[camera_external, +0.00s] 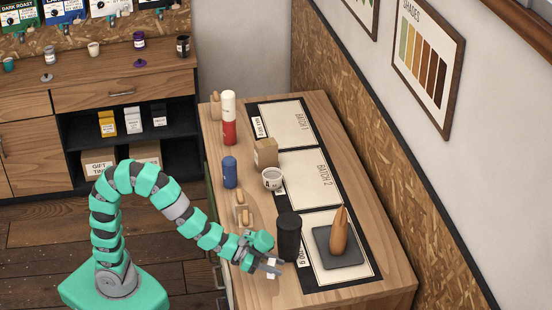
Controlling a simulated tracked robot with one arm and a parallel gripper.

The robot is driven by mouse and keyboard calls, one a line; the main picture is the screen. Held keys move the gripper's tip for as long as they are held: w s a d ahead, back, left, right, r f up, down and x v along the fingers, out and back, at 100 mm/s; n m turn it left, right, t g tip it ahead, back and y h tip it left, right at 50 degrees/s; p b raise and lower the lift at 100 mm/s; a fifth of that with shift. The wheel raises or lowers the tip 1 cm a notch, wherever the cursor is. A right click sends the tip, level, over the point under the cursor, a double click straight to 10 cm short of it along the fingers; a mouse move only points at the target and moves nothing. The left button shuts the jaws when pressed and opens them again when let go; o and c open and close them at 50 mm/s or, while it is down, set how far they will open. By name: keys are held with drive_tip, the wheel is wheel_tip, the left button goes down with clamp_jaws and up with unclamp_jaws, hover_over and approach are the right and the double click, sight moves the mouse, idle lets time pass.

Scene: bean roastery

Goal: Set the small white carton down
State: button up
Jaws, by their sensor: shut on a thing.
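My gripper (270,267) is low over the near left part of the wooden counter (360,298). It is shut on a small white carton (272,273), which shows as a small pale piece between the fingers. The fingers hide most of it. I cannot tell whether the carton touches the counter top. A dark cylinder (289,238) stands close beside the gripper, just behind and to its right.
A dark tray (337,250) holding a brown pointed object (339,230) lies to the right. Further back are a white cup (272,179), a brown box (266,152), a blue bottle (230,172) and a red-and-white bottle (229,120). The counter's front right corner is bare.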

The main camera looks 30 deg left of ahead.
drive_tip(key=w+d, duration=0.2)
drive_tip(key=d, duration=0.1)
drive_tip(key=w+d+f+b, duration=0.1)
drive_tip(key=w+d, duration=0.1)
drive_tip(key=d, duration=0.2)
drive_tip(key=w+d+b, duration=0.1)
drive_tip(key=w+d, duration=0.1)
drive_tip(key=d, duration=0.2)
drive_tip(key=shift+d+f, duration=0.2)
wheel_tip(320, 180, down, 4)
drive_tip(key=shift+w+r+b, duration=0.1)
drive_tip(key=shift+r+b, duration=0.1)
drive_tip(key=shift+b, duration=0.4)
drive_tip(key=shift+r, duration=0.1)
drive_tip(key=o, duration=0.9)
drive_tip(key=shift+o, duration=0.2)
drive_tip(key=shift+a+r, duration=0.15)
drive_tip(key=p+v, duration=0.2)
drive_tip(key=v, duration=0.9)
drive_tip(key=shift+s+a, duration=0.2)
drive_tip(key=shift+s, duration=0.05)
